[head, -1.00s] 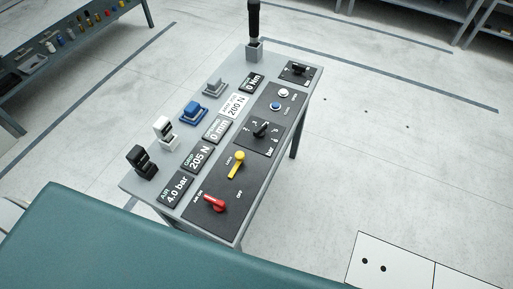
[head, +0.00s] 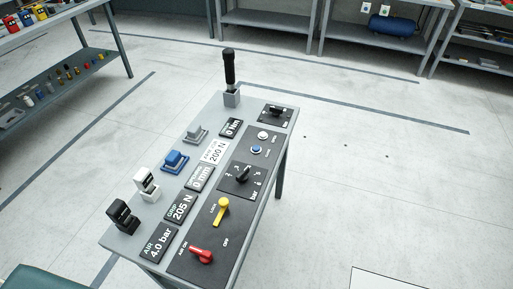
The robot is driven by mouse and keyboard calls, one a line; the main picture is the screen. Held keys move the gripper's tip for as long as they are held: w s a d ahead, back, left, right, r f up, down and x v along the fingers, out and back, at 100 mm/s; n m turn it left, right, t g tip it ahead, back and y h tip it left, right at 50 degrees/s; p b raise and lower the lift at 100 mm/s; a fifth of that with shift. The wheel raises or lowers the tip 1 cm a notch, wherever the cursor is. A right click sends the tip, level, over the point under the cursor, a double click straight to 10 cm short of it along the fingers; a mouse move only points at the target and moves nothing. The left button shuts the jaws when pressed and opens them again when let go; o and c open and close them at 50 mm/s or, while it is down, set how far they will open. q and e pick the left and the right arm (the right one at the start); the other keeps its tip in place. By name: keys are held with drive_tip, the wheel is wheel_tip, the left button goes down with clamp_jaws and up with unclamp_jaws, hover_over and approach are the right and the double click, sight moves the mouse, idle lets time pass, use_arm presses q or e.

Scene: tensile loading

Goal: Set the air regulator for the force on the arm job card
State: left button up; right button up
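A grey control stand (head: 226,128) stands in the middle of the head view. Its black regulator knob (head: 242,175) sits on a dial plate marked bar. The white job card (head: 214,152) appears to read 200 N. The air display (head: 160,243) reads 4.0 bar and the grip display (head: 181,207) reads 205 N. A red air lever (head: 201,255) lies by the words AIR ON. A yellow lever (head: 221,211) lies between the lock lettering and OFF. Neither of my grippers is in the head view.
On the stand are a black handle (head: 230,70), another black knob (head: 276,112), white and blue buttons (head: 257,150), and black, white, blue and grey blocks. Workbenches with small parts stand at the upper left, and shelves (head: 270,18) at the back. The floor to the right is mostly clear.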

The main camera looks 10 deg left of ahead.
use_arm(q)
clamp_jaws()
idle(1.0)
